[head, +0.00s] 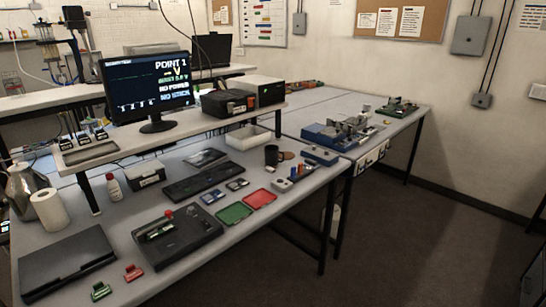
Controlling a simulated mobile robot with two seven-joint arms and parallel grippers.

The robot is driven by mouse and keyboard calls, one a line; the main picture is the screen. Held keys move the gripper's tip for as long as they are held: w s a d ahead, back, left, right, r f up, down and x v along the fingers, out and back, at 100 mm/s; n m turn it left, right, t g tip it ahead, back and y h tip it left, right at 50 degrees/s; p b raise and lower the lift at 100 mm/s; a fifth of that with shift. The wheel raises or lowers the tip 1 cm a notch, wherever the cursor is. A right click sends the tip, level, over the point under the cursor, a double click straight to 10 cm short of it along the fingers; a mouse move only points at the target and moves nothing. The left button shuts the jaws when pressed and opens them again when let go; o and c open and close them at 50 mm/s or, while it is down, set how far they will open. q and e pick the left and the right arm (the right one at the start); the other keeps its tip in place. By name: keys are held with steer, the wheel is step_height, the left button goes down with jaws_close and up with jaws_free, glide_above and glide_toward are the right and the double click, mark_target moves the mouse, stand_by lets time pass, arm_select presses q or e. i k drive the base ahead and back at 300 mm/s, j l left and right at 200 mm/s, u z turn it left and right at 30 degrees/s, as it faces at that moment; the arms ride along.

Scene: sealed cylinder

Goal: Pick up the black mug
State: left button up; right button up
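The black mug (271,155) stands upright on the grey workbench (262,227), toward its right end. It is small in the head view, and I cannot make out its handle clearly. A brown round item (286,155) lies just right of it, and a white tray (248,138) sits behind and left of it. Neither of my grippers shows in the head view.
A keyboard (203,182) lies left of the mug, and red (259,199) and green (234,213) trays lie in front. A blue-grey device (320,155) is to its right. A raised shelf with a monitor (148,84) stands behind. The floor (400,235) at right is clear.

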mark_target(272, 152)
steer(key=u, duration=0.5)
steer(key=i+l+u, duration=0.1)
steer(key=l+u, duration=0.2)
steer(key=i+l+u, duration=0.1)
steer(key=l+u, duration=0.9)
steer(key=l, duration=0.65)
steer(key=l+u, duration=0.15)
steer(key=l, duration=0.9)
